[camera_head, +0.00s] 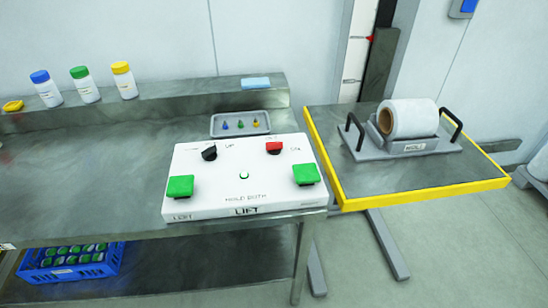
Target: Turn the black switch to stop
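The black switch (209,153) is a rotary knob at the upper left of the white control box (243,176) labelled LIFT. Its pointer looks slanted, and the small lettering around it is too blurred to read fully; "UP" shows to its right. A red switch (274,148) sits at the box's upper right. Two green square buttons, left (180,187) and right (306,174), sit nearer the front, with a small round green light (243,175) between them. Neither of my grippers shows in the head view.
The box stands at the right front of a grey metal bench (100,185). A small tray (240,124) lies behind it. A yellow-edged lift table (410,190) on the right carries a roll on a handled base (410,118). Bottles stand on the back shelf; a blue crate (70,262) sits below.

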